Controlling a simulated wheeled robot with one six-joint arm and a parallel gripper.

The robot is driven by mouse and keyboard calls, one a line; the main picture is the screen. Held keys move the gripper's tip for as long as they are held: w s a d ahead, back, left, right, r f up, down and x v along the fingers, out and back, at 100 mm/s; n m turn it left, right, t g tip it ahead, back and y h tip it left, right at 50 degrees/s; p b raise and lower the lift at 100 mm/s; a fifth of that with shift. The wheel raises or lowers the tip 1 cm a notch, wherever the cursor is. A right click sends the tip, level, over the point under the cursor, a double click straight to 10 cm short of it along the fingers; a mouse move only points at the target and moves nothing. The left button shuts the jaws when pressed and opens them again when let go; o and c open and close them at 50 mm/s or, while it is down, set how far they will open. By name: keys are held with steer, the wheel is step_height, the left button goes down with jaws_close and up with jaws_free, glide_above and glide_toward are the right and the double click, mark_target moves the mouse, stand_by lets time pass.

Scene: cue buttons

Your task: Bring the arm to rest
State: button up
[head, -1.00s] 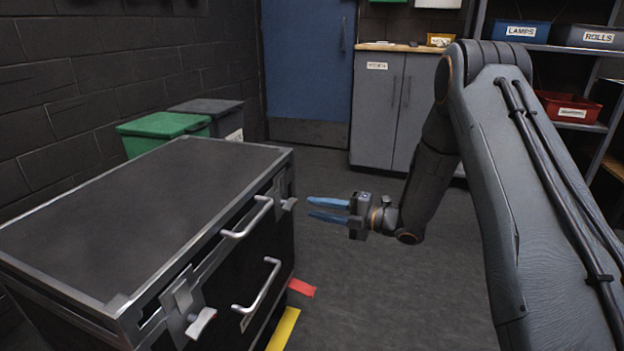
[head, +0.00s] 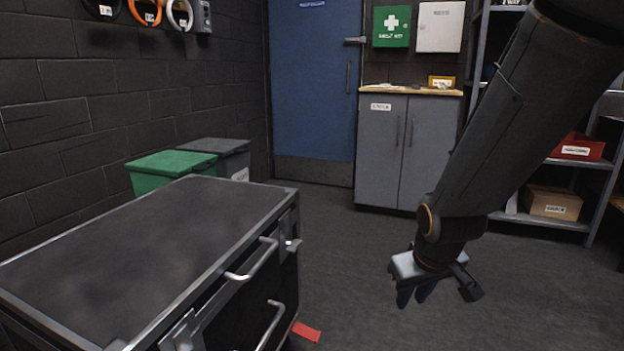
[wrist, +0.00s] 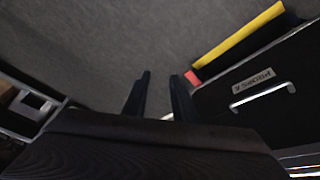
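My gripper (head: 413,298) hangs from my raised arm in the head view and points down over the open floor. It is right of the black case and in front of the grey cabinet, apart from both. In the wrist view its two dark fingers (wrist: 160,82) stand apart with bare floor between them. Nothing is held between them. The upper part of my arm runs out of the head view at the top right.
The black case (head: 150,245) with metal edges and handles stands at the left; its handle also shows in the wrist view (wrist: 263,95). Green bin (head: 170,170), blue door (head: 312,90), grey cabinet (head: 385,150) and shelf with red bin (head: 578,147) line the back.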

steer(key=s+a+r+n+g+y, duration=0.15)
steer(key=s+a+n+g, duration=0.25)
steer(key=s+a, duration=1.75)
steer(key=d+r+m+p, duration=0.3)
steer(key=d+r+p, duration=0.7)
steer(key=r+p, duration=0.4)
steer(key=d+r+m+h+p, duration=0.1)
steer(key=d+r+m+p, duration=0.2)
steer(key=d+r+p, duration=0.7)
step_height(320, 180, up, 4)
steer(key=p, duration=0.5)
steer(key=shift+w+f+m+p, duration=0.15)
steer(key=shift+w+m+p, duration=0.15)
steer(key=shift+w+p, duration=0.1)
steer(key=shift+d, duration=0.1)
